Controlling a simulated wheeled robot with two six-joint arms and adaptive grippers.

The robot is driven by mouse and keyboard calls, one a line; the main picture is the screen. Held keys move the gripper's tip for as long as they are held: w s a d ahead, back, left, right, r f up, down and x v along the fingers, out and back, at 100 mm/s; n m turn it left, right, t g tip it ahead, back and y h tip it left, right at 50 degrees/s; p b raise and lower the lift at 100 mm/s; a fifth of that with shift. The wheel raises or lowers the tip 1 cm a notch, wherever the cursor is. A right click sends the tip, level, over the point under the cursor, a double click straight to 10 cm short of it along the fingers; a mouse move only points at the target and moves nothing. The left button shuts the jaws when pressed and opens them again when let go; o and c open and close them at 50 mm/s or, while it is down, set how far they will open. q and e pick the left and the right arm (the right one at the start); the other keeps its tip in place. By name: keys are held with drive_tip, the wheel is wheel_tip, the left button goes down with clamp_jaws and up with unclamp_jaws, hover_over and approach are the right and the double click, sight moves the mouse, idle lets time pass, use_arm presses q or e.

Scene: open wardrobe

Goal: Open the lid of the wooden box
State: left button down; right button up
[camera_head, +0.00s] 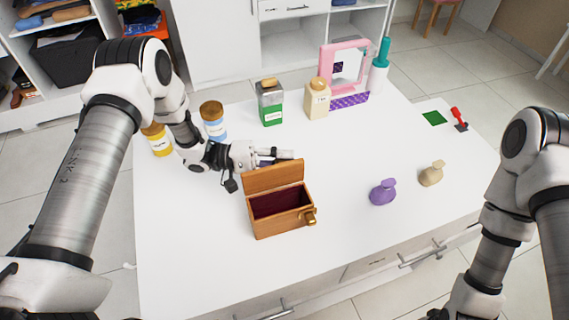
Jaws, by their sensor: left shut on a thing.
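The wooden box (282,224) stands on the white table, left of its middle. Its lid (273,177) is raised and stands steeply up at the back edge, so the dark red inside shows. A brass-coloured clasp (309,216) is at the front right corner. My left gripper (277,156) is at the lid's upper edge, shut on the lid; the lid partly hides its fingers. My right arm comes in at the right, and its gripper is outside the picture.
Yellow (158,144) and blue (214,128) jars stand behind my left arm. A green jar (270,110), a cream bottle (317,104) and a pink-framed mirror (345,66) stand at the back. Purple (382,193) and beige (431,174) pouches lie right of the box. The front right tabletop is clear.

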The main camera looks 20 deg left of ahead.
use_arm(q)
drive_tip(key=shift+w+a+f+n, duration=0.1)
drive_tip(key=shift+w+f+n, duration=0.1)
drive_tip(key=shift+n, duration=0.2)
drive_tip(key=c, duration=1)
unclamp_jaws()
drive_tip(key=shift+c, duration=0.2)
drive_tip(key=s+a, duration=0.2)
drive_tip(key=a, duration=0.9)
drive_tip(key=shift+a+f, duration=0.4)
drive_tip(key=shift+s+r, duration=0.1)
